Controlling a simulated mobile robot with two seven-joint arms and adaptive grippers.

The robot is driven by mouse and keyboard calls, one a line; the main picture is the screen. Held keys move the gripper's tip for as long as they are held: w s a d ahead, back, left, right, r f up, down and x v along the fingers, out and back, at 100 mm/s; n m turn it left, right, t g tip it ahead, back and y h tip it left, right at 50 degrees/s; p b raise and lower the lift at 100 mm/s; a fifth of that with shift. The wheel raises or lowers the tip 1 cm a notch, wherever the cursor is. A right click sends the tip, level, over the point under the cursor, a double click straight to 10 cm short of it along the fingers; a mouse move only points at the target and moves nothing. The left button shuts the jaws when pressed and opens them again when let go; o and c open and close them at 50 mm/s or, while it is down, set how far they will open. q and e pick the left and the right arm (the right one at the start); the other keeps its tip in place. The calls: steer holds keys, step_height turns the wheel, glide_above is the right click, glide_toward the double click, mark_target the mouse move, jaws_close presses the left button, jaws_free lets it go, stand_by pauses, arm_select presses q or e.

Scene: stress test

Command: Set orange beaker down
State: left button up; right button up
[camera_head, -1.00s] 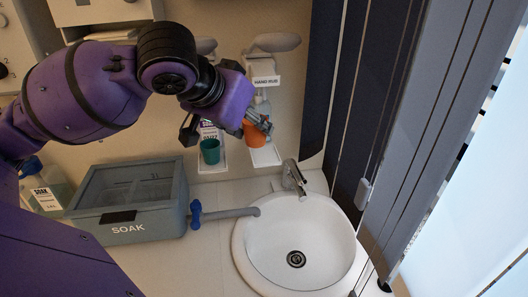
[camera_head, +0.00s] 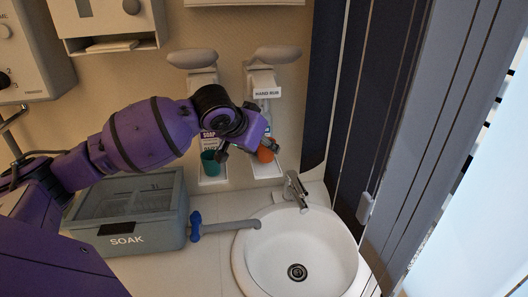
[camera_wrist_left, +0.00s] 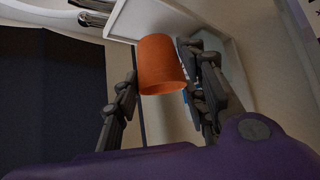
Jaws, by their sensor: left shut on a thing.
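The orange beaker (camera_head: 266,152) is between the fingers of my left gripper (camera_head: 252,148), which is shut on it. It is in front of the hand rub dispenser (camera_head: 264,82), at the dispenser's white drip tray (camera_head: 268,171). I cannot tell whether its base touches the tray. In the left wrist view the orange beaker (camera_wrist_left: 161,65) shows between the two dark fingers of the left gripper (camera_wrist_left: 165,88), with a white panel behind it. My right gripper is not in view.
A teal beaker (camera_head: 210,164) stands on the soap dispenser's tray (camera_head: 213,181), close to the left of my gripper. Below are the grey SOAK box (camera_head: 160,236), the tap (camera_head: 296,188) and the white sink (camera_head: 262,250). Dark slatted panels (camera_head: 345,110) stand at the right.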

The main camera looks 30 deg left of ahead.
arm_select(q)
step_height(320, 180, down, 2)
steer(key=shift+f, duration=0.15)
steer(key=o, duration=1.2)
steer(key=v, duration=1.2)
